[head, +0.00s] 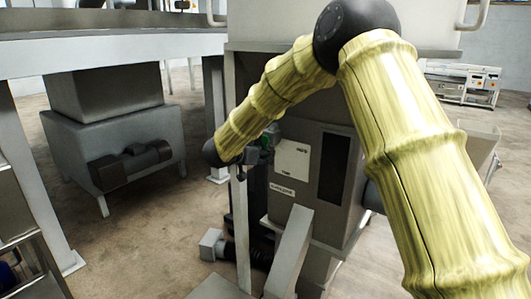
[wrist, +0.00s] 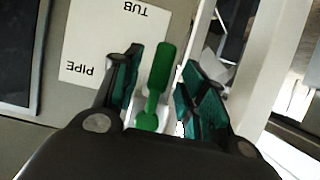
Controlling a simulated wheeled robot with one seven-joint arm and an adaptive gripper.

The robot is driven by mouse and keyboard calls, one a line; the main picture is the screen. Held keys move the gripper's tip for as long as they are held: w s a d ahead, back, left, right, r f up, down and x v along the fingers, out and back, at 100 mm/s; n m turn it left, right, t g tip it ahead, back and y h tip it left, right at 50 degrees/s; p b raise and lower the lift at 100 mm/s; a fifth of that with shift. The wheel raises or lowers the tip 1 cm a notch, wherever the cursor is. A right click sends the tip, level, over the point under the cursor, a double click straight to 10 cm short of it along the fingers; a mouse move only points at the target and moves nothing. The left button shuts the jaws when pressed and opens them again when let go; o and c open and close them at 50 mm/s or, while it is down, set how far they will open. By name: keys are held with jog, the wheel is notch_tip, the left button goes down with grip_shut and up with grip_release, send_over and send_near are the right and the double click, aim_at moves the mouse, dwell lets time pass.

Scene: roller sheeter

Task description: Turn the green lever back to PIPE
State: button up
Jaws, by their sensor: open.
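The green lever (wrist: 160,75) shows in the wrist view between the two fingers of my gripper (wrist: 162,62). My gripper is open, with a finger on each side of the lever; a gap shows on the left and a narrower one on the right. The lever points up in that picture, along the edge of a white label plate (wrist: 105,40) and toward its TUB end. PIPE is printed at the lower left of the plate, upside down here. In the head view my gripper (head: 250,152) is partly hidden by my arm, beside the plate (head: 292,160).
The plate is on a grey machine cabinet (head: 310,220) with a dark window panel (head: 334,168). A pale upright post (head: 242,230) stands close to my gripper, and a slanted grey beam (head: 290,252) is below. Open floor (head: 140,235) lies to the left.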

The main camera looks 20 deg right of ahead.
jog(key=shift+p+x, duration=0.3)
jog(key=shift+x, duration=0.9)
grip_shut()
